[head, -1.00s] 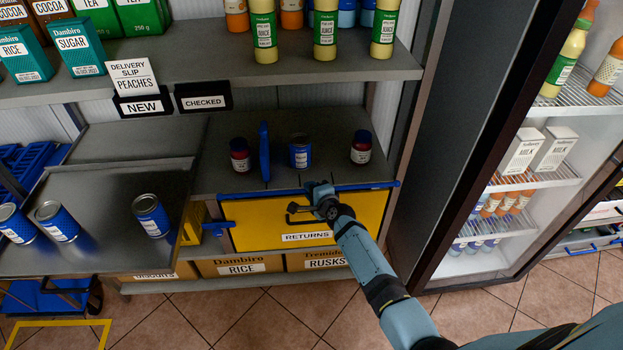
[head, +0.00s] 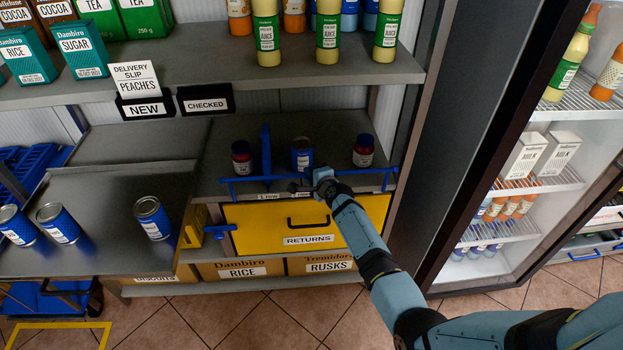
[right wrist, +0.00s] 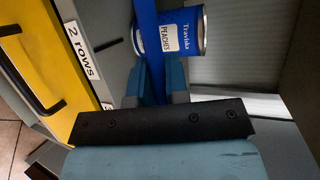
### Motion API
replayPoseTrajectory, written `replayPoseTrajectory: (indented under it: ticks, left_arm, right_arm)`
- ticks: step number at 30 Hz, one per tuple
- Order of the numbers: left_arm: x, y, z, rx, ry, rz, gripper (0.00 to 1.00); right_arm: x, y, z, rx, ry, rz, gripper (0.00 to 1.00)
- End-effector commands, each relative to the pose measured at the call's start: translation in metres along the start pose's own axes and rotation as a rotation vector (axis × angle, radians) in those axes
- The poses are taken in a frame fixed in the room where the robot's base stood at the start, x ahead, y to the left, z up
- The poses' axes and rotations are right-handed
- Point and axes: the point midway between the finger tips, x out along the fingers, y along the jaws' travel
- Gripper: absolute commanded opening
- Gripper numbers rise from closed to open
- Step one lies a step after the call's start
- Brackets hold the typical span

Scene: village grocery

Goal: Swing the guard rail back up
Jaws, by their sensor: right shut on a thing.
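The blue guard rail (head: 250,180) runs along the front of the shelf bay above the yellow drawer. It stands a little above the shelf's front edge, with short uprights at its ends. My right gripper (head: 322,177) is shut on the rail right of its middle. In the right wrist view the rail (right wrist: 146,40) passes between the fingers of my right gripper (right wrist: 153,85). A blue peaches can (head: 301,157) stands behind the rail, close to the gripper; it also shows in the right wrist view (right wrist: 180,32). My left gripper is out of view.
The yellow returns drawer (head: 262,226) is below. Several blue cans stand on the grey surface (head: 105,195) at left. An open fridge door (head: 470,140) stands at right.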

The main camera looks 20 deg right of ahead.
Motion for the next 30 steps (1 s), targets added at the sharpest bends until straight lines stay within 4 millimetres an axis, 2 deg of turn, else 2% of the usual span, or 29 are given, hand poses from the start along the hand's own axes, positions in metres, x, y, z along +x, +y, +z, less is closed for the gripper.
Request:
replayPoseTrajectory:
  ticks: [16, 17, 18, 20, 30]
  left_arm:
    - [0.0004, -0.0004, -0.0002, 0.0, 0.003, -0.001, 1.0]
    - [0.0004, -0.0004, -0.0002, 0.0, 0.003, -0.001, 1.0]
    - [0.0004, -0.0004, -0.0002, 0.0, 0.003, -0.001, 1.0]
    - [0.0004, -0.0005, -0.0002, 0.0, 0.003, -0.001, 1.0]
    - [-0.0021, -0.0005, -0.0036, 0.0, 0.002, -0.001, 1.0]
  right_arm:
    - [0.002, -0.001, -0.0015, 0.0, 0.001, 0.0, 0.0]
    - [0.002, -0.0009, -0.0015, 0.0, 0.001, 0.0, 0.19]
    - [0.002, -0.0009, -0.0014, 0.0, 0.0, 0.0, 0.28]
    - [0.002, -0.0009, -0.0013, 0.0, 0.0, 0.0, 0.4]
    - [-0.0025, -0.0016, -0.0008, 0.0, 0.0, 0.002, 0.4]
